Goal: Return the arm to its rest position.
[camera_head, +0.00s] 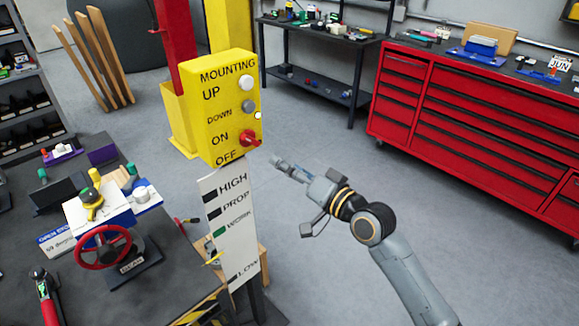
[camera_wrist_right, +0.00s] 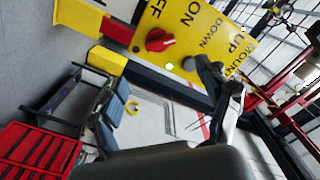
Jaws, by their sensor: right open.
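My right arm (camera_head: 398,265) reaches up from the lower right in the head view. Its gripper (camera_head: 280,164) is open and empty, just to the lower right of the yellow control box (camera_head: 222,104). The box carries a red ON/OFF switch (camera_head: 250,138), a white button (camera_head: 247,83) and a grey button (camera_head: 249,106). A small gap shows between the fingers and the red switch. In the right wrist view the spread fingers (camera_wrist_right: 163,100) have nothing between them, and the red switch (camera_wrist_right: 158,40) is beyond them. My left gripper does not show.
Below the box stands a white HIGH/PROP/WORK/LOW board (camera_head: 238,245). On the left is a dark workbench (camera_head: 165,300) with a red valve wheel (camera_head: 103,247). A red drawer cabinet (camera_head: 470,125) stands at back right. The grey floor (camera_head: 470,225) right of my arm is clear.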

